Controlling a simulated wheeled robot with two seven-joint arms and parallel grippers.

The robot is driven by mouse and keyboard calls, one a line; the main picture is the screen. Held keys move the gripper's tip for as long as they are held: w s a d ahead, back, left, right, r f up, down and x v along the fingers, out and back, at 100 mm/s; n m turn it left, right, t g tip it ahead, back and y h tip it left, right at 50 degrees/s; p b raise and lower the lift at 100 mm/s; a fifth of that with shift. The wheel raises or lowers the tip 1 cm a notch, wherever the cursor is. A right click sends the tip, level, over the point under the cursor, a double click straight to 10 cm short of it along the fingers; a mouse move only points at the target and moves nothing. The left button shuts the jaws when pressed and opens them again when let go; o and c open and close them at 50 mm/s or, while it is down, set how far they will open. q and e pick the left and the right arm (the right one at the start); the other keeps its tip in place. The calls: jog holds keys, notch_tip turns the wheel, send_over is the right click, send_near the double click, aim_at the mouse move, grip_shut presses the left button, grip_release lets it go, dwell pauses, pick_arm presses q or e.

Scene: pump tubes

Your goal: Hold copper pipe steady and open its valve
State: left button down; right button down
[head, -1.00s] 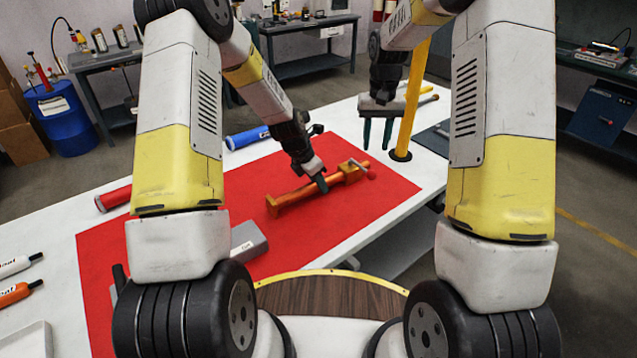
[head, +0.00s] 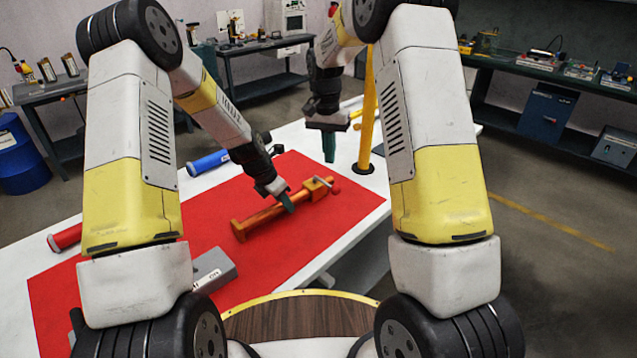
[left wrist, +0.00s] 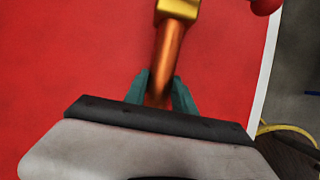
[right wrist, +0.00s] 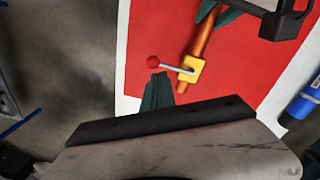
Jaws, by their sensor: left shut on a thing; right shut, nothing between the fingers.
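The copper pipe (head: 262,217) lies on the red mat, with an orange-yellow valve body (head: 317,188) near its far right end. The valve's silver lever ends in a red knob (head: 335,190). The right wrist view shows the valve body (right wrist: 191,69) and the red knob (right wrist: 153,61), with the lever pointing left across the pipe. My left gripper (head: 288,203) is shut on the pipe's middle; its fingers straddle the pipe in the left wrist view (left wrist: 163,88). My right gripper (head: 329,150) is shut and empty, raised above and beyond the valve; its fingers (right wrist: 157,92) appear near the knob.
A yellow post (head: 367,120) stands on the table behind the valve. A blue tube (head: 207,162) and a red tube (head: 65,237) lie left of the mat. A grey box (head: 213,270) sits at the mat's front. The red mat (head: 200,215) is otherwise mostly clear.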

jog(key=w+a+r+m+h, duration=0.1)
jog(key=a+m, duration=0.7)
jog(key=m, duration=0.9)
jog(key=shift+w+r+g+h, duration=0.35)
jog(key=shift+w+h, duration=0.2)
jog(key=shift+h, duration=0.25)
send_near(326, 185)
notch_tip(326, 185, down, 5)
jog(key=s+a, duration=0.1)
jog(key=a, duration=0.1)
jog(key=shift+s+d+f, duration=0.2)
jog(key=shift+d+f, duration=0.05)
jog(key=shift+d, duration=0.4)
jog(key=shift+s+d+f, duration=0.2)
jog(key=shift+s+d, duration=0.05)
jog(key=shift+d, duration=0.4)
jog(key=shift+s+d+f, duration=0.2)
jog(key=shift+d+f, duration=0.05)
jog(key=shift+d, duration=0.45)
